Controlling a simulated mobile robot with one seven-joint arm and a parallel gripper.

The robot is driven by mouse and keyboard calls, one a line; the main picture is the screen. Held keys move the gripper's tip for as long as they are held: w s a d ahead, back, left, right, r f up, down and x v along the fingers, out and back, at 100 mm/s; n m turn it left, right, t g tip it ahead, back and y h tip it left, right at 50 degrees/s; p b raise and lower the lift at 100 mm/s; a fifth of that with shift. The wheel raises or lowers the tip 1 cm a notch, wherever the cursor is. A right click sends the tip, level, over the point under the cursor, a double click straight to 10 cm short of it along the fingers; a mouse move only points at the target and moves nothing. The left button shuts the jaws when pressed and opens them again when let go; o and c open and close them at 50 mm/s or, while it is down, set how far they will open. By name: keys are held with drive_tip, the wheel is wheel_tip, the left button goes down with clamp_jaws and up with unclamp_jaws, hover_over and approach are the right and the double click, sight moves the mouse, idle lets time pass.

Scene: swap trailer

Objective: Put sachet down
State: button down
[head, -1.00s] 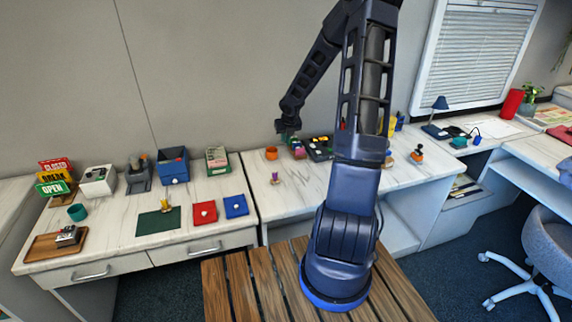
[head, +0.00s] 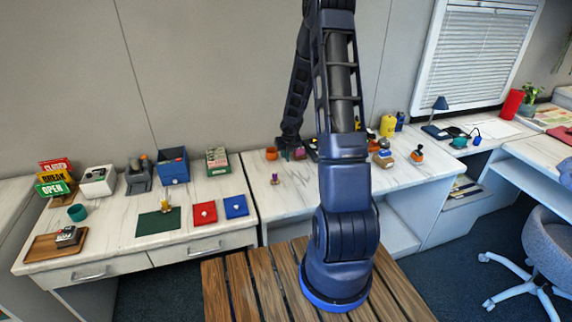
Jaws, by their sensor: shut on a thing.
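My gripper (head: 291,150) is low over the back of the right-hand marble counter (head: 325,185), at the end of my dark blue arm. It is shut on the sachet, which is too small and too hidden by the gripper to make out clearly. A small orange cup (head: 271,154) stands just left of the gripper. A small purple-pink thing (head: 300,153) shows close at its right. I cannot tell whether the sachet touches the counter.
A small purple and yellow stamp-like thing (head: 275,179) stands nearer the front. My arm partly hides a black tray (head: 311,150). A yellow bottle (head: 388,125) stands farther right. The left counter holds a red pad (head: 205,212) and a blue pad (head: 236,206). The counter's front middle is clear.

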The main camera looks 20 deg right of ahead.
sight(286, 169)
drive_tip(key=shift+f, duration=3)
drive_tip(key=shift+f, duration=0.1)
drive_tip(key=c, duration=1.4)
unclamp_jaws()
